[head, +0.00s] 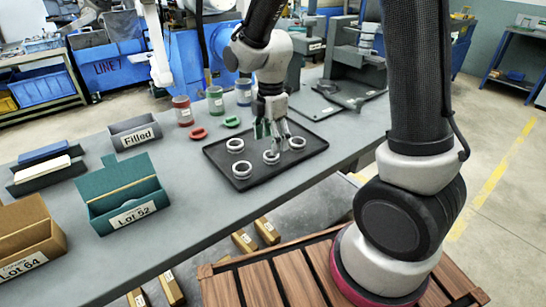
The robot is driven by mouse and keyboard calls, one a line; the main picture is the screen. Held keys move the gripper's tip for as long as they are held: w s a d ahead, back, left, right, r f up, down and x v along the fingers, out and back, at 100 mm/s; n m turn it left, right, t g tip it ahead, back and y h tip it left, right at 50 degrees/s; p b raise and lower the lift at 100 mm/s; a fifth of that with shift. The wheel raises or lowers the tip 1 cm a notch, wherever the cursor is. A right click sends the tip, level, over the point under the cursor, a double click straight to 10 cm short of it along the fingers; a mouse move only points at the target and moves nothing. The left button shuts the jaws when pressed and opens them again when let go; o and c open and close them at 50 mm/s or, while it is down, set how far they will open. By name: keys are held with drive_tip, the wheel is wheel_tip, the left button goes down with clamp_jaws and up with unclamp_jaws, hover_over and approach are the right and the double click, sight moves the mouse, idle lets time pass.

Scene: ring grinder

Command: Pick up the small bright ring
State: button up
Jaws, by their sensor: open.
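Several bright metal rings lie on a black tray (213,152) on the grey bench. One ring (235,144) is at the tray's left side, and another ring (242,170) is nearest the front. A third ring (271,157) lies just below my gripper's fingers, and one more ring (297,142) is beside the fingers on the right. I cannot tell by size which is the small one. My gripper (271,135) points down over the tray, open, with nothing visible between its fingers. The fingers partly cover the tray's middle.
A grey bin (134,136) marked "Filled", a teal Lot 52 bin (125,201) and a brown Lot 64 bin (25,250) stand to the left. Red (182,110), green (215,99) and blue (243,91) cans stand behind the tray. A grey machine (350,75) stands at the back right.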

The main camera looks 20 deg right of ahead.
wheel_tip(320, 180, down, 5)
drive_tip(key=shift+w+d+f, duration=0.1)
drive_tip(key=c, duration=1.2)
